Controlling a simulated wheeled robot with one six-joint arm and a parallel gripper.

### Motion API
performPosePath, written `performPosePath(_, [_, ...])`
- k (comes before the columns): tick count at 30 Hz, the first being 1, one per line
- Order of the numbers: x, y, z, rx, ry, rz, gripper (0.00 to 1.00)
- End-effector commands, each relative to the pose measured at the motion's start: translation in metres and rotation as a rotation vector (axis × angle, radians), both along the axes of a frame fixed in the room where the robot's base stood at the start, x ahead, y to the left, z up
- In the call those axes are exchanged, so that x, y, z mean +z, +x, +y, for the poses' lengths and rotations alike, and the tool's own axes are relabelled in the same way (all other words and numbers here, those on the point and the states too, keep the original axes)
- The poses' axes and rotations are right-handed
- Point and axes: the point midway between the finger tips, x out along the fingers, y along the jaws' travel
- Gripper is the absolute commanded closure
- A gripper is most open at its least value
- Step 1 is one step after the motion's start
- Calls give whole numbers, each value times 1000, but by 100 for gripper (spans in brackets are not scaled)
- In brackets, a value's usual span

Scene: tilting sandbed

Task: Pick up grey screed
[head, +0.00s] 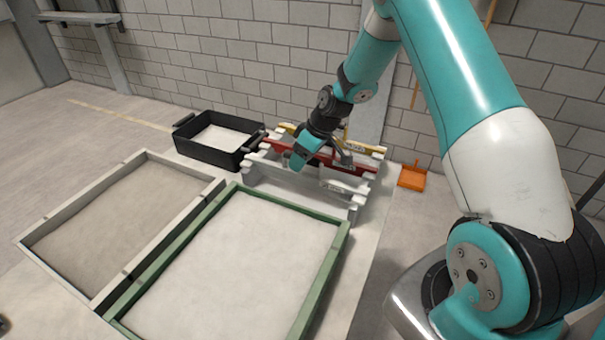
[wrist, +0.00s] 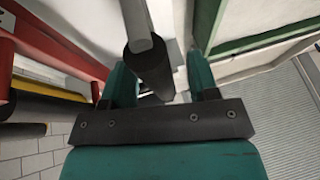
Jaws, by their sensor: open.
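The grey screed (head: 300,182) lies across the front of a pale rack, on the side nearest the green-framed sandbed. My gripper (head: 300,158) is above the rack, partly covering the screeds from the head camera. In the wrist view my gripper (wrist: 162,78) is open, with its teal fingers apart. A grey bar with a dark grip (wrist: 150,65), seemingly the grey screed's handle, shows between the fingers. I cannot tell whether a finger touches it. The red screed (head: 345,178) is behind the grey one and shows at left in the wrist view (wrist: 50,40).
A yellow screed (head: 365,147) is at the rack's back. The green-framed sandbed (head: 337,250) is in front, with a grey-framed bed (head: 60,272) to its left. A black bin (head: 200,155) stands left of the rack; an orange tray (head: 412,178) lies right.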

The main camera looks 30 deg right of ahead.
Motion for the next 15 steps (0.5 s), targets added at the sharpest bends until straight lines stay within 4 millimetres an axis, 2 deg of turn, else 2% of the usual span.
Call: performPosePath(15, [-5, 0, 0, -1, 0, 0, 45])
